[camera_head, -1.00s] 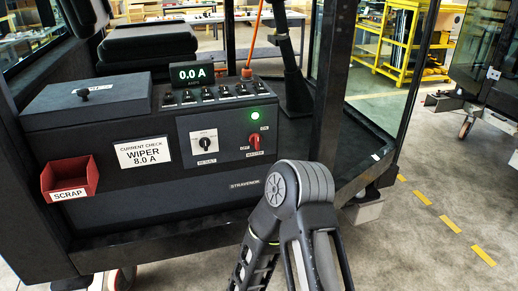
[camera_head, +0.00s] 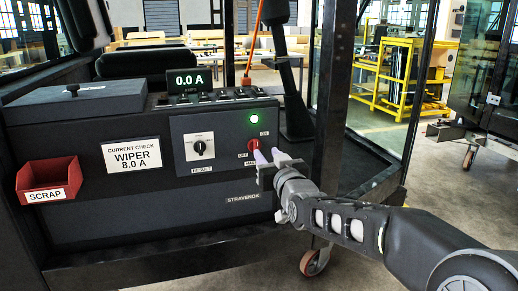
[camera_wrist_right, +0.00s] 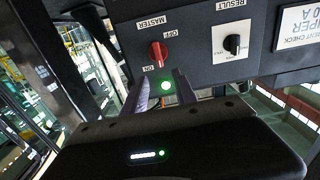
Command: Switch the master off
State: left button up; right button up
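The red master knob (camera_head: 253,146) sits on a grey plate, between the OFF and ON labels. A green lamp (camera_head: 254,118) above it is lit. My right gripper (camera_head: 268,156) is in front of the knob's lower right side, its two pale fingertips apart and empty. In the right wrist view, which is upside down, the red knob (camera_wrist_right: 157,54) shows beyond the fingertips, and the green lamp (camera_wrist_right: 166,86) shows between the open fingers (camera_wrist_right: 160,92). I cannot tell whether a finger touches the knob. My left gripper is not in view.
A black result knob (camera_head: 200,147) shares the plate. A display (camera_head: 188,81) reads 0.0 A above a row of switches. A red scrap bin (camera_head: 47,180) hangs at the left. A dark upright post (camera_head: 333,80) stands right of the console.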

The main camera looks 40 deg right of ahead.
aim_at(257, 143)
jog(key=x, duration=0.7)
jog(key=shift+w+d+p, duration=0.1)
jog(key=shift+w+p, duration=0.25)
jog(key=shift+w, duration=0.05)
jog(key=shift+c, duration=0.5)
grip_shut()
